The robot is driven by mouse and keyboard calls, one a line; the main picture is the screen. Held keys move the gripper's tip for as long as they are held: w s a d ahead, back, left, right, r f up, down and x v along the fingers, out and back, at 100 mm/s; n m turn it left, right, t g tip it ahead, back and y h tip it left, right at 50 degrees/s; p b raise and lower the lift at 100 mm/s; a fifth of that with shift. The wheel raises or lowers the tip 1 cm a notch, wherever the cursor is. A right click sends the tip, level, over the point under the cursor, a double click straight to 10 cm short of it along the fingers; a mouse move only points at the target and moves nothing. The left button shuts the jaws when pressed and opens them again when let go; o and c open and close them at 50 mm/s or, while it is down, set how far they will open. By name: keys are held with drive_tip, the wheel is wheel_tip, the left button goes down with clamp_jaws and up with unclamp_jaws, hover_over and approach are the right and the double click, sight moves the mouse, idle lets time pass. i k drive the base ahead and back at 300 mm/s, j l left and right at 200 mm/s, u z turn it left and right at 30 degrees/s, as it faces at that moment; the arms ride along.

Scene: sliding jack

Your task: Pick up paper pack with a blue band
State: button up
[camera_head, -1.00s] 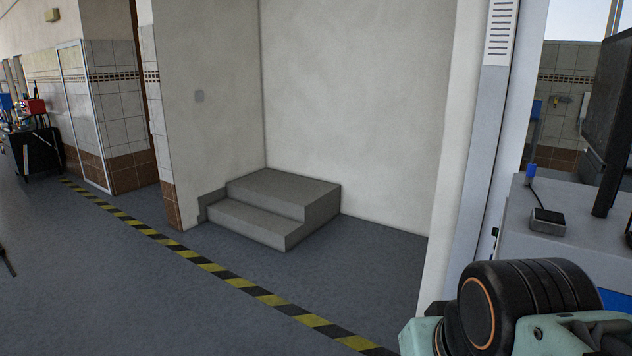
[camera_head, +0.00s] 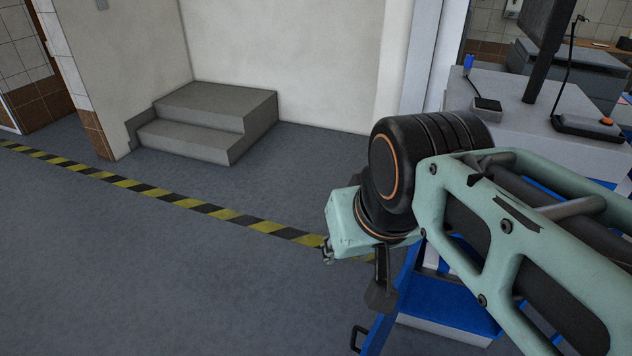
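I see no paper pack with a blue band in the head view. My pale green and black arm reaches in from the right edge and bends at a large black joint. The far end of my arm, at its pale green wrist housing, is partly hidden behind that joint. My gripper (camera_head: 380,293) seems to be the dark part below the wrist, over the floor. Its fingers do not show clearly, and I see nothing held in it.
A grey counter (camera_head: 560,135) at the right bears a monitor (camera_head: 547,35) and a small black device (camera_head: 487,104). A blue structure (camera_head: 440,303) stands below my arm. Grey steps (camera_head: 205,120) stand against the wall. The floor at left, with a yellow-black stripe (camera_head: 185,203), is clear.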

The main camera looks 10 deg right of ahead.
sight(432, 259)
drive_tip(key=i+j, duration=0.1)
drive_tip(key=j, duration=0.3)
drive_tip(key=i+j, duration=0.15)
drive_tip(key=j, duration=0.25)
drive_tip(key=j+z, duration=0.15)
drive_tip(key=z, duration=0.3)
drive_tip(key=j+z, duration=0.15)
drive_tip(key=z, duration=1.05)
drive_tip(key=l+u, duration=0.1)
drive_tip(key=l, duration=0.75)
drive_tip(key=l+u, duration=0.1)
drive_tip(key=l, duration=0.7)
drive_tip(key=i+l+u, duration=0.1)
drive_tip(key=l, duration=0.3)
drive_tip(key=i+l, duration=0.1)
drive_tip(key=l, duration=0.25)
drive_tip(key=u, duration=0.05)
